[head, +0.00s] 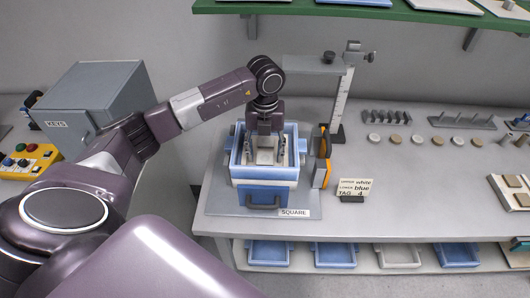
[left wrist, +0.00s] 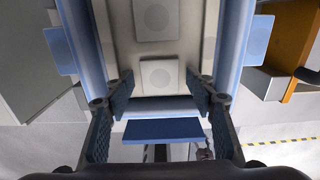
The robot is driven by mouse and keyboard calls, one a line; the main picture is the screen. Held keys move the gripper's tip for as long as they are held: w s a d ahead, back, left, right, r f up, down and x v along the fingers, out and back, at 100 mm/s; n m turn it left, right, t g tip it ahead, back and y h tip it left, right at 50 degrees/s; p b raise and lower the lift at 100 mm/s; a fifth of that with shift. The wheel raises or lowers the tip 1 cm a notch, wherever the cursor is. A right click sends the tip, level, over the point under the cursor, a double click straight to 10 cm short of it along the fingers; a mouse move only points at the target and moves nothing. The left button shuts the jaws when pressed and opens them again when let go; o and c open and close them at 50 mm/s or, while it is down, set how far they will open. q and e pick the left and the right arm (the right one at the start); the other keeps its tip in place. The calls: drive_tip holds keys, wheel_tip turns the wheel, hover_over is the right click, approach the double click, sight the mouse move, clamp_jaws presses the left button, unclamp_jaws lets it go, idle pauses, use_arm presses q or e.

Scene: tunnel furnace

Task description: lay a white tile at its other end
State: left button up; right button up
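A blue and white open-topped box (head: 264,173) with a front handle stands on a grey plate labelled SQUARE. My left gripper (head: 266,152) points down into it from above. In the left wrist view the gripper (left wrist: 160,88) is open, with its fingers wide apart and nothing between them in contact. A pale square tile (left wrist: 160,75) with a round mark lies on the beige floor near the fingertips. I cannot tell how high the fingertips are above the floor. My right gripper is out of view.
A card (head: 354,188) reading upper white, lower blue stands right of the box. Round discs and racks lie farther right. Blue and white trays (head: 335,254) sit below.

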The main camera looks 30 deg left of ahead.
use_arm(q)
drive_tip(key=shift+r, duration=0.15)
wheel_tip(320, 180, up, 12)
drive_tip(key=shift+f, duration=0.1)
idle(0.5)
drive_tip(key=shift+f, duration=0.1)
